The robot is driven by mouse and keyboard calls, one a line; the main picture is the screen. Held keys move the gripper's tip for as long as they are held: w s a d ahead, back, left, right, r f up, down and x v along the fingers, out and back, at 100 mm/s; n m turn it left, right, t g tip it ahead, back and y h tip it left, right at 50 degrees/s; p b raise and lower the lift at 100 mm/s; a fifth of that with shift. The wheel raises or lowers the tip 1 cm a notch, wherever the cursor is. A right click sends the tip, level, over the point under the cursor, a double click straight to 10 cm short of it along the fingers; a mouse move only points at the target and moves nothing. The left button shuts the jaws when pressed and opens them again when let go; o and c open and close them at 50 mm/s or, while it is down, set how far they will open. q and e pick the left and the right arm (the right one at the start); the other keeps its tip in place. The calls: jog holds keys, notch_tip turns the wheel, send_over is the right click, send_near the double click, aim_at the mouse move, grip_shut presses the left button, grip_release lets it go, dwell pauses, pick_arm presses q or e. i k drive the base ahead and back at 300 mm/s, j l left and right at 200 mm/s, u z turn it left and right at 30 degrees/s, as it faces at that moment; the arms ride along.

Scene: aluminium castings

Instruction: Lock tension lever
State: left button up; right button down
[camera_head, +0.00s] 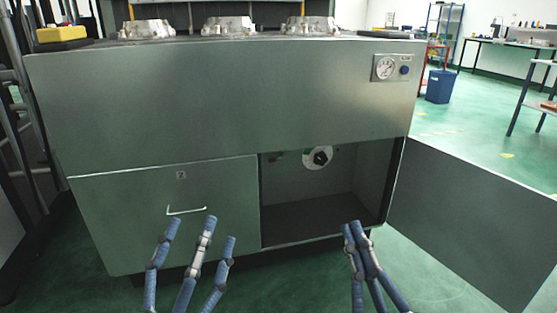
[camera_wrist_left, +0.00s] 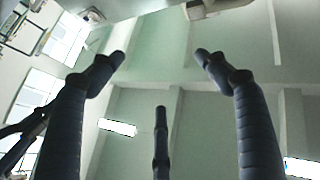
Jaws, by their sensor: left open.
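A white round disc with a black knob (camera_head: 317,158) is on the back wall of the open cabinet compartment (camera_head: 315,215). A small dark part (camera_head: 277,156) sits to its left; I cannot tell which of these is the tension lever. My left gripper (camera_head: 203,228) is open and empty in front of the closed door, below its handle.
The open cabinet door (camera_head: 470,215) swings out to the right. The closed door with a handle (camera_head: 187,211) is at left. A gauge panel (camera_head: 392,68) is at upper right. Several castings (camera_head: 228,25) and a yellow block (camera_head: 62,33) lie on top.

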aim_at(281, 157)
jog(key=i+l, duration=0.25)
jog(key=l, duration=0.15)
jog(key=i+l, duration=0.5)
jog(key=l, duration=0.25)
jog(key=i+l, duration=0.2)
jog(key=l, duration=0.2)
jog(key=i+l, duration=0.25)
jog(key=l, duration=0.15)
jog(key=i+l, duration=0.25)
jog(key=l+u, duration=0.05)
jog(key=l, duration=0.05)
